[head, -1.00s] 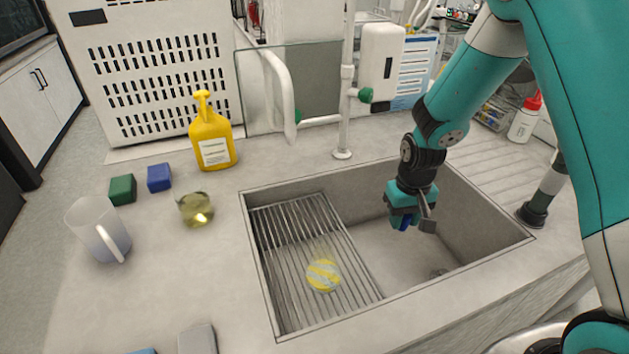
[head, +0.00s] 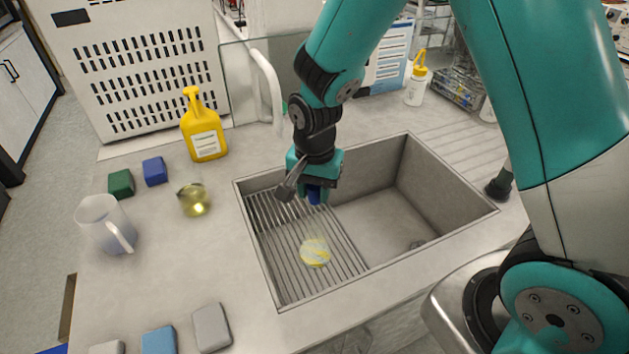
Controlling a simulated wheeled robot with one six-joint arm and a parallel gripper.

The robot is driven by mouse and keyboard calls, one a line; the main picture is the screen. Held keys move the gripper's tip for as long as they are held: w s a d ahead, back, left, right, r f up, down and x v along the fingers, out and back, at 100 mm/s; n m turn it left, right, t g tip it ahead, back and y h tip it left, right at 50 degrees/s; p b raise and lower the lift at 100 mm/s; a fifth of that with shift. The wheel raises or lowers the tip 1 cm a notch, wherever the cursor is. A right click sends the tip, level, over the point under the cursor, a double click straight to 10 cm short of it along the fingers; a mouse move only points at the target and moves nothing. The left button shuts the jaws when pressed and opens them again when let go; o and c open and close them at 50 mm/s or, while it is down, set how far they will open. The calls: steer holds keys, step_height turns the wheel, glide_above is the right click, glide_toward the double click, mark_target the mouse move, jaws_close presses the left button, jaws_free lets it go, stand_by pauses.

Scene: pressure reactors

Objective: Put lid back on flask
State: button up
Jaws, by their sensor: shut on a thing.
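My gripper (head: 314,187) is over the left half of the sink, pointing down, shut on a small blue lid (head: 315,195). The lid is mostly hidden by the jaws. A clear, glassy item with a round yellow-and-pale base, seemingly the flask (head: 315,252), stands on the metal rack in the sink. Its upper outline is too faint to make out. The lid is above the flask in the picture and apart from it.
A faucet (head: 268,85) rises behind.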

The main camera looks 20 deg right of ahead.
steer(key=shift+f+b, duration=2)
steer(key=shift+f, duration=0.3)
steer(key=shift+f+b, duration=0.55)
steer(key=shift+f, duration=0.35)
steer(key=shift+f+p, duration=0.15)
steer(key=shift+p, duration=0.15)
steer(key=o, duration=1.5)
